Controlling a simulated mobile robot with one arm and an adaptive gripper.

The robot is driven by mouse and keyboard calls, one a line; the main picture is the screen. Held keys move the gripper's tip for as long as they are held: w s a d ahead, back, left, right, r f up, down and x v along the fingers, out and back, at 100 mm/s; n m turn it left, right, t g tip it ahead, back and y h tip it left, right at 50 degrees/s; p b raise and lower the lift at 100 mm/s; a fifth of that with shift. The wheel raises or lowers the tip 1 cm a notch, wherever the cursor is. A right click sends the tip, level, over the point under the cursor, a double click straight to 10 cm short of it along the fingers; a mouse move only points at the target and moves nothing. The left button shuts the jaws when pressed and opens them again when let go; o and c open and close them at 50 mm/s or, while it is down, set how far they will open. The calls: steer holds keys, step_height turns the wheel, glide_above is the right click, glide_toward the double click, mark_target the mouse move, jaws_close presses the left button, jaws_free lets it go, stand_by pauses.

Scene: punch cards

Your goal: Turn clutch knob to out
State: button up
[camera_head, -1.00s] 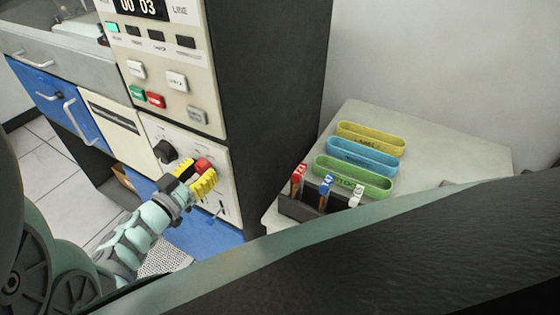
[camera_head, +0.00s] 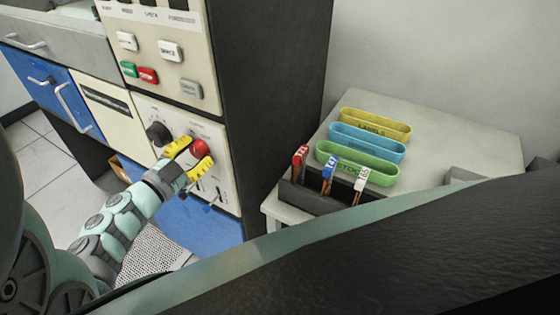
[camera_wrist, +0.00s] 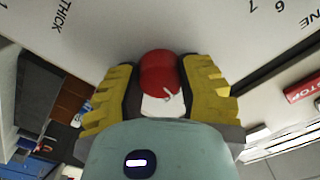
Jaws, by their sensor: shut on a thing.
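A round red knob (camera_head: 200,147) sits on the cream lower panel (camera_head: 222,180) of the machine. My gripper (camera_head: 195,152) has its yellow-padded fingers on either side of this knob, shut on it. In the wrist view, the knob (camera_wrist: 158,72) is between the two fingertips (camera_wrist: 158,65), and a white part with a dark mark shows at its base. A black knob (camera_head: 158,134) is to the left on the same panel. No clutch or out label is readable; the wrist view shows "THICK" and the numbers 6 and 7 near the knob.
Push buttons, including green (camera_head: 128,69) and red (camera_head: 148,75) ones, are above the panel. At the right, a table (camera_head: 460,130) holds yellow, blue and green trays and a dark rack (camera_head: 310,197) with several tagged items. Blue drawers (camera_head: 50,90) are at the left.

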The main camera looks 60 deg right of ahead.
steer(key=m+b, duration=0.2)
steer(key=m, duration=0.1)
steer(key=shift+w+f+b, duration=0.1)
steer(key=shift+f+b, duration=0.15)
steer(key=shift+b, duration=0.15)
steer(key=shift+r+m+b, duration=0.1)
steer(key=shift+m+b, duration=0.25)
steer(key=shift+m, duration=0.25)
steer(key=o, duration=1.2)
steer(key=shift+r, duration=0.15)
steer(key=shift+o, duration=0.2)
steer(key=s+a, duration=0.1)
steer(key=a, duration=1.1)
